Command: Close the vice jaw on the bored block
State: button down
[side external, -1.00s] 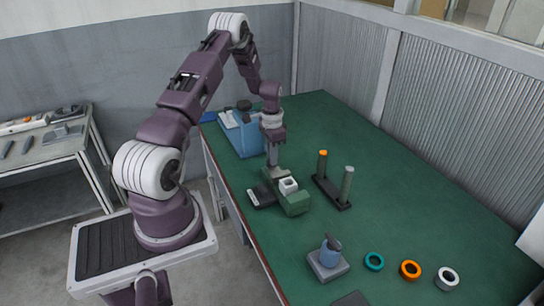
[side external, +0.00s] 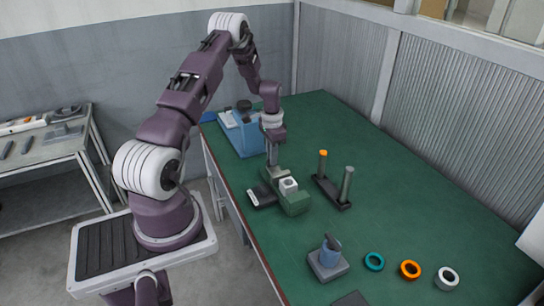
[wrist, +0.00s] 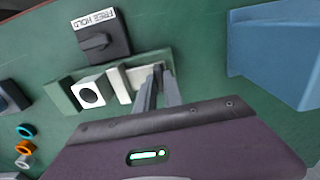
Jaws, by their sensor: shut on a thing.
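The green vice (side external: 296,205) stands on the bench in the side view, and its fixed end jaw (wrist: 60,95) is at the left in the wrist view. The white bored block (wrist: 88,93), with a dark round hole, sits against that fixed jaw; it also shows in the side view (side external: 288,184).
A black box with a knob, labelled FREE HOLD (wrist: 100,35), lies beside the vice. A blue machine (side external: 245,135) stands behind. A two-post stand (side external: 332,190), a small grey-blue fixture (side external: 328,262) and teal, orange and white rings (side external: 410,269) are on the bench.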

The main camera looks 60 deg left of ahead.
jog(key=shift+d, duration=2.1)
jog(key=c, duration=1.5)
grip_release()
jog(key=shift+o, duration=0.2)
notch_tip(320, 180, up, 7)
